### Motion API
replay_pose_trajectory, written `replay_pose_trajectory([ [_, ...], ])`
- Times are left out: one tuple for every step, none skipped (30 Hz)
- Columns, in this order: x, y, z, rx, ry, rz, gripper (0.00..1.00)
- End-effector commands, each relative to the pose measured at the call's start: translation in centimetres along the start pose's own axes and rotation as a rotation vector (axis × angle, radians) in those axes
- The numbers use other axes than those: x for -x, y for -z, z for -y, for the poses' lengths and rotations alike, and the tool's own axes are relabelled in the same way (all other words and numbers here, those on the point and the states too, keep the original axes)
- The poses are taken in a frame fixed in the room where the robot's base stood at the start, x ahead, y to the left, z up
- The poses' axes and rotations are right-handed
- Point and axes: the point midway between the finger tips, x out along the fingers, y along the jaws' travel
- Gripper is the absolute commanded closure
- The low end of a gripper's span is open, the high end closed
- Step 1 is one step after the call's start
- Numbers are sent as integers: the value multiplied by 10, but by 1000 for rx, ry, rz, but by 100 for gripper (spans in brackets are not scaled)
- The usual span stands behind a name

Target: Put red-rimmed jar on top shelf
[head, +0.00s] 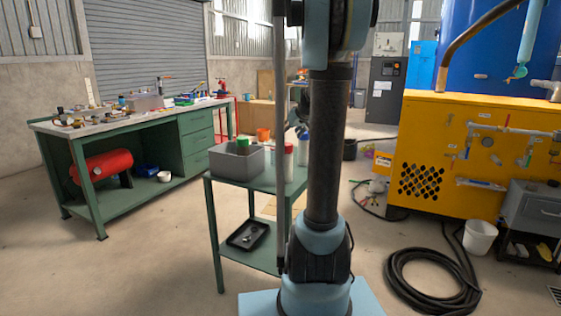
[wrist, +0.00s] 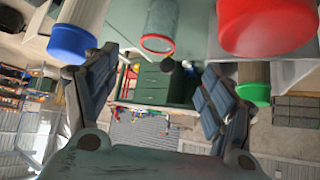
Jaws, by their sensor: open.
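The red-rimmed jar (wrist: 160,28) is a clear, greyish jar with a red ring at its rim. In the wrist view, which looks upside down, it is near the top edge, between and beyond my gripper's fingers, not held. My gripper (wrist: 160,68) is open and empty. In the head view my arm hides most of the gripper, and I cannot tell the red-rimmed jar there for sure. A green two-level cart (head: 268,183) stands in the middle, its upper shelf holding containers.
A grey bin (head: 228,163) stands on the cart's upper shelf. Blue-lidded (wrist: 72,40), large red-lidded (wrist: 268,25) and green-lidded (wrist: 255,92) containers crowd around my fingers. A black tray (head: 247,235) lies on the lower shelf. A green workbench (head: 85,140) stands left; a hose (head: 435,280) lies right.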

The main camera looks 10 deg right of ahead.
Motion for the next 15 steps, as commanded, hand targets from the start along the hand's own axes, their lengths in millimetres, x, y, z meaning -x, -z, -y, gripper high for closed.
replay_pose_trajectory([
  [-5, 0, 0, 5, -1, -2, 24],
  [-8, 1, 0, 6, -1, -3, 24],
  [-12, 1, 1, 6, 0, -2, 24],
  [-16, 1, 1, 6, 0, -2, 24],
  [-20, 1, 1, 7, 0, -2, 24],
  [-26, 1, 2, 8, 1, -2, 24],
  [-30, 1, 2, 8, 1, -1, 24],
  [-35, 1, 3, 8, 2, -1, 24],
  [-40, 1, 4, 8, 2, -1, 24],
  [-44, 1, 4, 8, 3, -1, 24],
  [-48, 1, 4, 8, 3, -1, 24],
  [-54, 2, 4, 8, 3, -1, 24],
  [-58, 1, 5, 8, 4, -1, 24],
  [-62, 1, 5, 8, 4, -1, 24],
  [-67, 2, 5, 8, 4, -1, 24],
])
